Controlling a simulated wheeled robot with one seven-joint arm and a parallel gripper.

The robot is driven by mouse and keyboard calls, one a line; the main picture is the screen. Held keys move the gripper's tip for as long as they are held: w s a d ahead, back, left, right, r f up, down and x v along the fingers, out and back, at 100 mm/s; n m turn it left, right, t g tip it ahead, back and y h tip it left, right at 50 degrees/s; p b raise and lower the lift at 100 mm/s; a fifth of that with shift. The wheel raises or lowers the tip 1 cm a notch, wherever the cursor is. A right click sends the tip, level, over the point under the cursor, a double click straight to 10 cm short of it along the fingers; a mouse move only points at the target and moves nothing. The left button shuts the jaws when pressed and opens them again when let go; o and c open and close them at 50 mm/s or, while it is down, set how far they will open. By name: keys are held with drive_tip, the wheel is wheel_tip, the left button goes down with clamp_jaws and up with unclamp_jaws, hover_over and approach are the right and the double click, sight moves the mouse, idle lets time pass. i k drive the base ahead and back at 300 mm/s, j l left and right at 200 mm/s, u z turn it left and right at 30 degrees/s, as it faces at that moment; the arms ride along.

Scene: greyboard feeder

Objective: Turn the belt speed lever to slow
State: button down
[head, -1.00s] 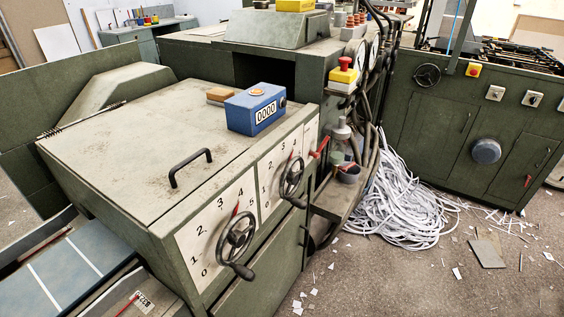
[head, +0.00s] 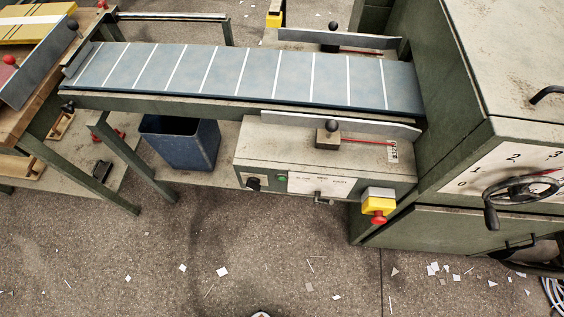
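The belt (head: 225,75) is blue-grey with white cross lines and runs across the upper part of the head view. Below its right end is a grey-green control box (head: 258,150). On the box's front is a white label plate (head: 300,183) with small print too blurred to read surely. A small dark lever (head: 320,198) sits at the plate's lower edge, near its middle. It looks like the belt speed lever; its exact setting is too small to tell. My gripper is not in view.
Left of the plate is a black knob (head: 253,184); right is a yellow box with a red stop button (head: 379,216). A green machine with a handwheel (head: 520,195) stands at right. A blue bin (head: 180,142) is under the belt. The floor in front is clear except paper scraps.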

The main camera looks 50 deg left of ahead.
sight(317, 200)
drive_tip(key=k+u, duration=0.1)
drive_tip(key=u, duration=0.75)
drive_tip(key=k+j, duration=0.15)
drive_tip(key=k, duration=0.2)
drive_tip(key=z, duration=0.05)
